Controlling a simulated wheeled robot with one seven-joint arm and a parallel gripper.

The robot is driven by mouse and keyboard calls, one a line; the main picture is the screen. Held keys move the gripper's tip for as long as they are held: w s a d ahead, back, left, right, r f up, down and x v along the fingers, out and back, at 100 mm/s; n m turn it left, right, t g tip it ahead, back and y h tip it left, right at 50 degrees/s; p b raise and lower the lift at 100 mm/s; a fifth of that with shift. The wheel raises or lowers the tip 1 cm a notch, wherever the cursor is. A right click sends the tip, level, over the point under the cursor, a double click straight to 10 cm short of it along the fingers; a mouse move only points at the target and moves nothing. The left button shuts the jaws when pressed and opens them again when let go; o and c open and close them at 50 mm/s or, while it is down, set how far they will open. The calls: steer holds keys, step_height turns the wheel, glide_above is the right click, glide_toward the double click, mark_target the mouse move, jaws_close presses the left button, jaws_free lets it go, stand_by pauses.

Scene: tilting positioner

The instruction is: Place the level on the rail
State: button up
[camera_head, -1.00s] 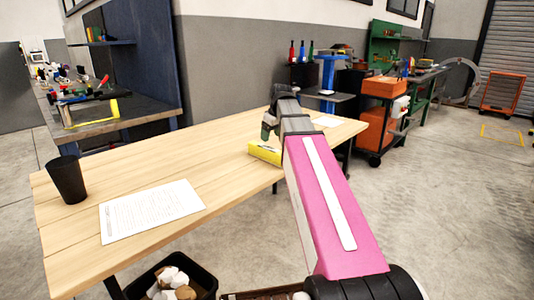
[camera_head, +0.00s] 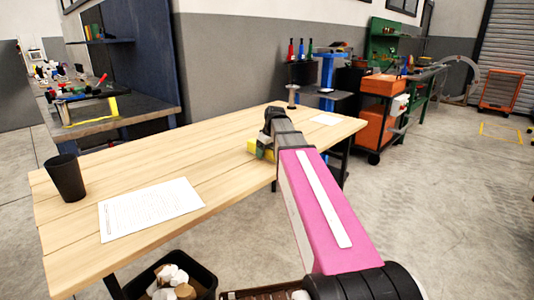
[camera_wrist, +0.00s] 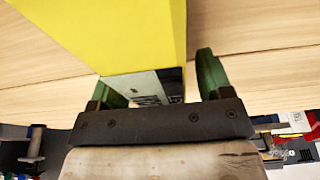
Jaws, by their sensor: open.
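The yellow level (camera_head: 252,146) lies on the wooden table near its right-hand edge, partly hidden by my gripper. In the wrist view the level (camera_wrist: 110,35) is large and close, with a grey-and-black label on its near face. My gripper (camera_wrist: 158,84) is open, with one green finger on each side of the level. Gaps show beside the fingers, so I cannot see them pressing on it. In the head view my gripper (camera_head: 264,150) is down at the level. I cannot make out the rail for certain.
The wooden table (camera_head: 110,165) holds a black cup (camera_head: 66,178), a printed sheet (camera_head: 150,209) and a small paper (camera_head: 326,119). A small post with a round top (camera_head: 292,96) stands at the far end. A black bin (camera_head: 168,280) sits below the front edge. The table's middle is clear.

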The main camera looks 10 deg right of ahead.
steer(key=shift+f, duration=0.1)
jaws_close()
